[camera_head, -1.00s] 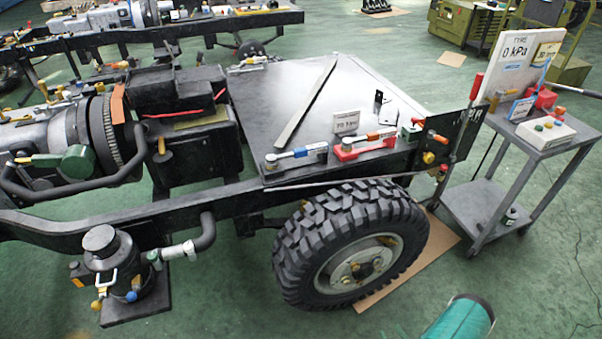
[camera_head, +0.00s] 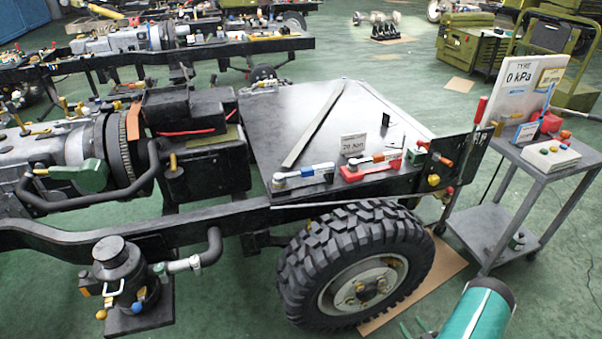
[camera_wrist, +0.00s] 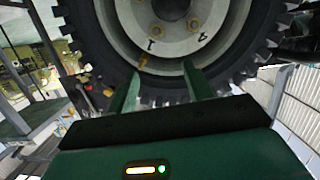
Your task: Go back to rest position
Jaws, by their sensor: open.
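My gripper (camera_wrist: 160,80) shows in the wrist view with its two green fingers spread apart and nothing between them. The fingers point toward the wheel (camera_wrist: 178,48), and I cannot tell how large the gap is. In the head view, my green arm link is at the bottom right, and green finger-like parts of my gripper (camera_head: 417,328) just show at the bottom edge. The black treaded wheel (camera_head: 300,283) with its pale rim stands upright at the chassis, left of my arm.
The chassis deck (camera_head: 325,115) carries torque wrenches and a small sign. A grey cart (camera_head: 480,230) stands at right with a "0 kPa" board (camera_head: 522,80). Cardboard (camera_head: 440,268) lies beside the wheel. Green floor (camera_head: 560,290) is open at the lower right.

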